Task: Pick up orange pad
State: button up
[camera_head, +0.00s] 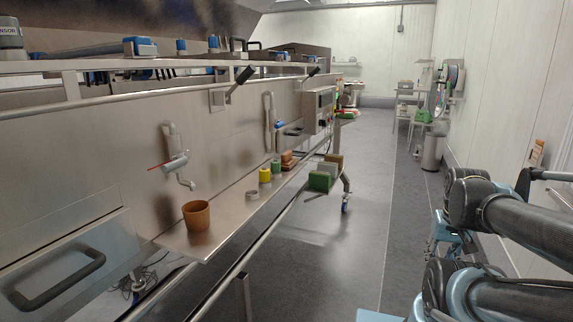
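A small orange-brown block-like stack (288,160), the closest match to an orange pad, sits on the far part of the narrow steel shelf (228,222) along the machine's side. It is too small to tell whether it is one pad or several. My gripper is not in view. Only dark links of my arm show at the lower right, well apart from the shelf and its items.
On the shelf stand an orange-brown pot (197,216), a grey ring (252,195), a yellow item (265,175) and a green item (276,166). Beyond, a wheeled stand carries a green block (320,181). The grey floor (350,235) is clear mid-aisle. A bin (433,150) stands at right.

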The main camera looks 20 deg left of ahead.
aim_at(288, 162)
jog(key=u, duration=0.05)
jog(key=k, duration=1)
jog(key=u, duration=0.5)
jog(key=i, duration=1)
jog(key=z, duration=0.05)
